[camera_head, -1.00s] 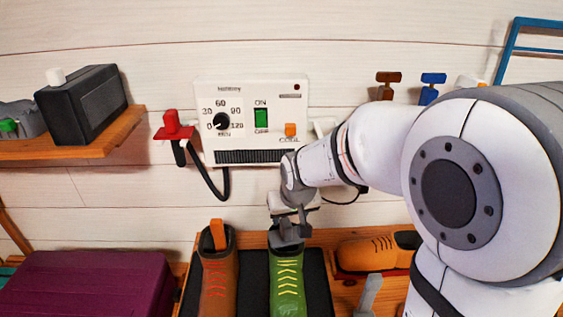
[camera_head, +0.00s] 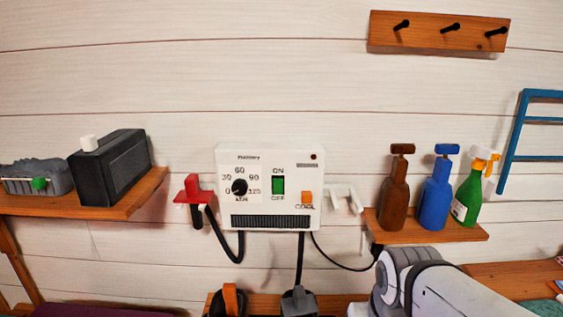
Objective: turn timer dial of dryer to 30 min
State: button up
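The dryer (camera_head: 262,160) is a white box on the plank wall, near the middle of the view. Its black timer dial (camera_head: 239,187) is on the left of the front panel, ringed by 0, 30, 60, 90 and 120. A small pale mark on the dial seems to point left and down, near 0. A green ON/OFF switch (camera_head: 278,186) and an orange COOL button (camera_head: 306,198) are to its right. My white arm enters at the lower right, below the dryer. My gripper is out of view, and nothing of mine covers the dial.
A red-topped holder (camera_head: 193,190) is left of the dryer, white hooks (camera_head: 345,199) right. Black cables hang below. A dark box (camera_head: 112,168) is on the left shelf; brown, blue and green bottles (camera_head: 435,195) stand on the right shelf. The wall in front is open.

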aim_at(239, 188)
jog(key=u, duration=0.1)
jog(key=k, duration=0.5)
jog(key=z, duration=1.4)
jog(key=k, duration=0.8)
jog(key=u, duration=1.25)
jog(key=i, duration=1)
